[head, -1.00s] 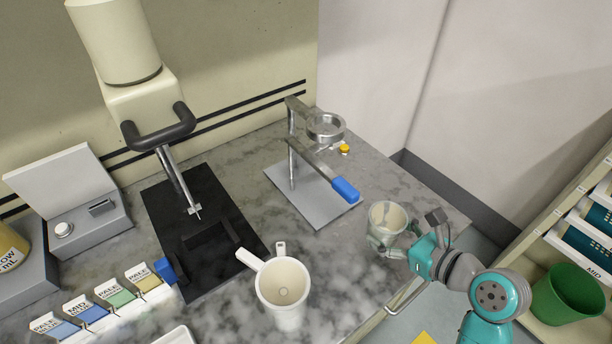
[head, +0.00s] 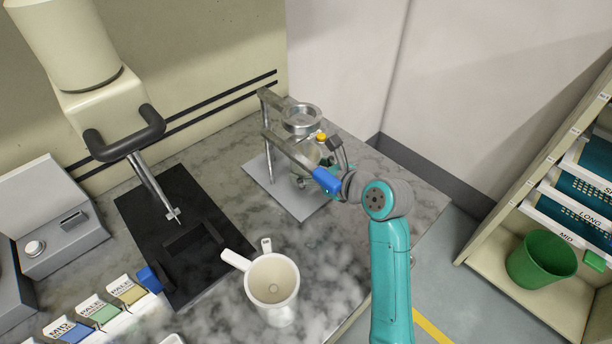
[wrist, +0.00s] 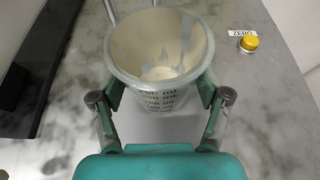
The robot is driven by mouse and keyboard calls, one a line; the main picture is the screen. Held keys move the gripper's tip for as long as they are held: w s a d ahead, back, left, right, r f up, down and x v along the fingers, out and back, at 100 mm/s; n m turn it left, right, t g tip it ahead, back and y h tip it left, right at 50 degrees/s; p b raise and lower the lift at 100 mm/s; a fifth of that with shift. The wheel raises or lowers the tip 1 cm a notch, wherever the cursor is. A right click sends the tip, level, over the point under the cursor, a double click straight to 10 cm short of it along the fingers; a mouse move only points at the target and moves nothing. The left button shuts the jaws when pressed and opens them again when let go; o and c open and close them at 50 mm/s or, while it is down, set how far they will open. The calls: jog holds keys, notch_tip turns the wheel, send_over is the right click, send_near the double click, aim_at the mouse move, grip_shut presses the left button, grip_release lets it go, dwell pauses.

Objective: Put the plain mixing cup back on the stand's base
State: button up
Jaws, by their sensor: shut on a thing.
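The plain mixing cup (wrist: 160,45), whitish inside with lettering on its outer wall, is between the two fingers of my gripper (wrist: 160,96). The cup is upright over the base, below the ring. The base also shows beneath it in the wrist view (wrist: 165,130). I cannot tell whether the cup touches the base.
A white handled jug (head: 272,282) stands at the front of the marble counter. A yellow-capped item (wrist: 248,43) lies right of the cup. A green bin (head: 541,258) is in the shelf at right.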

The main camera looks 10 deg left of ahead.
aim_at(306, 176)
jog(key=shift+w+a, duration=0.3)
jog(key=shift+a, duration=0.1)
jog(key=shift+f, duration=1.75)
jog(key=shift+f, duration=0.1)
jog(key=o, duration=1.7)
jog(key=shift+r, duration=0.2)
jog(key=v, duration=1.2)
jog(key=shift+f, duration=0.1)
